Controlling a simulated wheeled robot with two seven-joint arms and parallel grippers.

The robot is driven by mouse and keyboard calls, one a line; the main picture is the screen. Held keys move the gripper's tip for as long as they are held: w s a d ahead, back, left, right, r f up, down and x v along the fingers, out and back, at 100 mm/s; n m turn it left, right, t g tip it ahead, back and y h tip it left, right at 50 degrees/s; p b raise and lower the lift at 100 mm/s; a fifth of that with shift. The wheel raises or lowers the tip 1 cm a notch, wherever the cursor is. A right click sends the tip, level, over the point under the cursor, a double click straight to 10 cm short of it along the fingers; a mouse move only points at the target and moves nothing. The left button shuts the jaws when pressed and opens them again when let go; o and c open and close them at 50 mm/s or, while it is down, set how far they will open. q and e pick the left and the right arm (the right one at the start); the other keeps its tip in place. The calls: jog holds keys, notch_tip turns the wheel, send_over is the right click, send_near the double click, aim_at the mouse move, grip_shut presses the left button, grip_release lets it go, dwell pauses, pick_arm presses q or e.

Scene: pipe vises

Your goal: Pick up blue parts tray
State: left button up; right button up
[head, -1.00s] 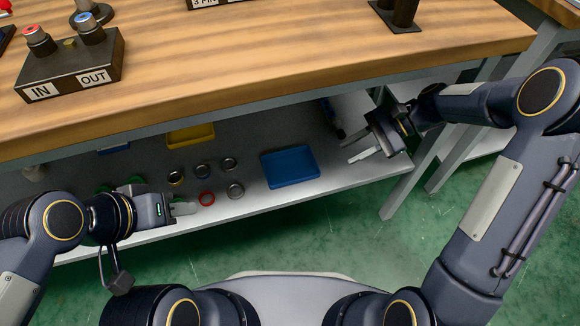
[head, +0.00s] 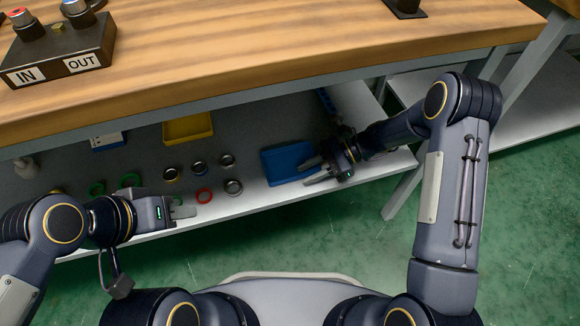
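The blue parts tray (head: 284,164) lies flat on the grey lower shelf under the wooden bench, near the shelf's front edge. My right gripper (head: 308,172) is at the tray's right side, with its two light fingers apart and pointing left. The fingers overlap the tray's right edge in the head view; I cannot tell whether they touch it. My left gripper (head: 184,207) is at the front of the shelf, left of the tray, with nothing visible in it. Its fingertips are small in view and their gap is unclear.
A yellow tray (head: 188,128) lies behind and left of the blue tray. Several metal rings and a red ring (head: 203,195) lie between the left gripper and the blue tray. Green rings (head: 130,180) lie further left. The wooden bench top (head: 250,60) overhangs the shelf.

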jog(key=shift+s+a+f, duration=0.1)
jog(key=shift+a, duration=0.15)
grip_shut()
dwell(0.3)
